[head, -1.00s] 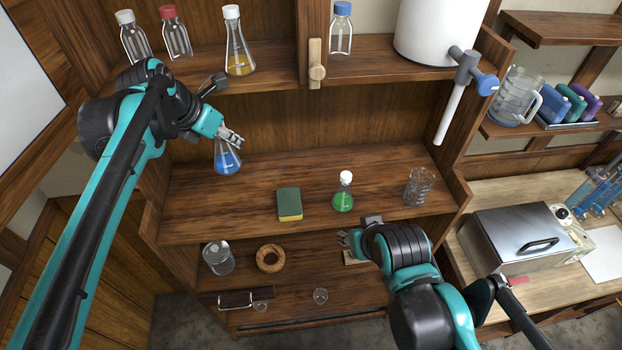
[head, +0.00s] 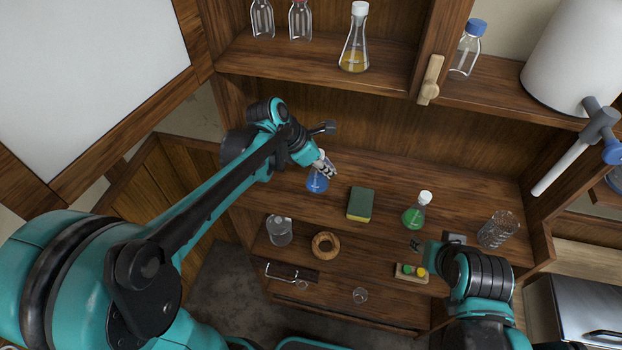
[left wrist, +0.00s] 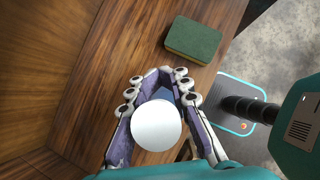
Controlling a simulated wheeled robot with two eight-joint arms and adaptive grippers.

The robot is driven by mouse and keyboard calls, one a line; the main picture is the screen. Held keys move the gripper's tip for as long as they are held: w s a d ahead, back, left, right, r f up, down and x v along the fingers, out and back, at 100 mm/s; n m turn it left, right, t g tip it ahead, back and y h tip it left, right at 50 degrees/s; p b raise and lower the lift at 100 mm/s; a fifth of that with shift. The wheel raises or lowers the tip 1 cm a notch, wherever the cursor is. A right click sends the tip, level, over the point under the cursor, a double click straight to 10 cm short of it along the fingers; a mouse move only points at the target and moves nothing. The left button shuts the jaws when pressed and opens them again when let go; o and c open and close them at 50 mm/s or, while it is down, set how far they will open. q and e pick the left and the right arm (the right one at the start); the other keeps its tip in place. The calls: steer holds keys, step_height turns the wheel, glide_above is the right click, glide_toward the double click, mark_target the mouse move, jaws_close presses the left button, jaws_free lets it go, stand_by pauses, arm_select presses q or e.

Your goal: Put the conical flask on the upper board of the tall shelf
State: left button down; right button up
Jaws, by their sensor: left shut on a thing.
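A conical flask with blue liquid (head: 317,183) is at the left part of the middle board (head: 385,190) of the tall shelf. My left gripper (head: 325,167) is shut on its neck from above. In the left wrist view its round white cap (left wrist: 156,126) sits between the fingers of the left gripper (left wrist: 160,95), hiding most of the flask. I cannot tell whether its base touches the board. The upper board (head: 315,68) is above it. My right gripper (head: 418,246) is in front of the shelf at the right; its fingers are too small to read.
A flask with yellow liquid (head: 355,45) and two bottles stand on the upper board, with gaps between. A green sponge (head: 360,205), a green-liquid flask (head: 415,215) and a glass beaker (head: 497,230) are on the middle board. A wooden ring (head: 326,245) lies lower.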

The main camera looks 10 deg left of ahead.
arm_select(q)
steer(key=shift+w+a+f, duration=0.1)
steer(key=shift+a+f, duration=0.85)
steer(key=shift+f, duration=0.3)
steer(key=shift+w+a+f, duration=0.1)
steer(key=shift+a+f, duration=0.85)
steer(key=shift+f, duration=0.25)
steer(key=shift+a+f, duration=0.95)
steer(key=shift+f, duration=0.3)
steer(key=shift+s+f, duration=0.1)
steer(key=c, duration=1.4)
jaws_free()
